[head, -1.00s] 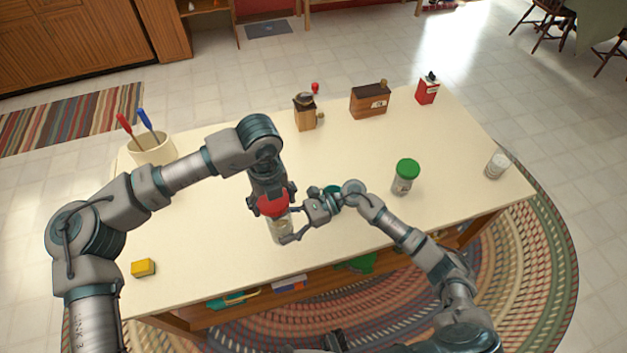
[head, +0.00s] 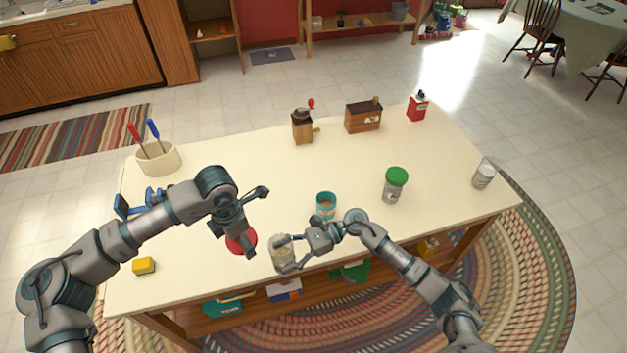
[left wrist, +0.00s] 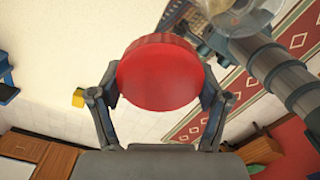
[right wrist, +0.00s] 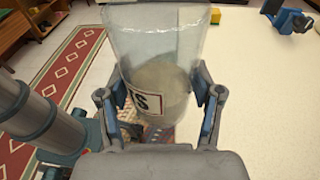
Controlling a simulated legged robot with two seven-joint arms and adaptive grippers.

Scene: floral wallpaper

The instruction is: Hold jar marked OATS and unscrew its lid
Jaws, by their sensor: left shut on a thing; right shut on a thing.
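The clear jar (head: 281,254) is at the front edge of the table, with its top open and pale contents inside. In the right wrist view the jar (right wrist: 155,62) shows part of a label, ending in "S". My right gripper (head: 297,253) is shut on the jar's side. The red lid (head: 236,246) is apart from the jar, to its left and a little higher in the picture. My left gripper (head: 234,236) is shut on the lid, which shows whole between both fingers in the left wrist view (left wrist: 158,73).
A teal tin (head: 326,206) stands just behind the jar. A green-lidded jar (head: 394,190) and a white-topped jar (head: 483,175) stand to the right. A yellow block (head: 144,265) and a utensil crock (head: 158,160) are on the left. The table (head: 230,155) is bare in the middle.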

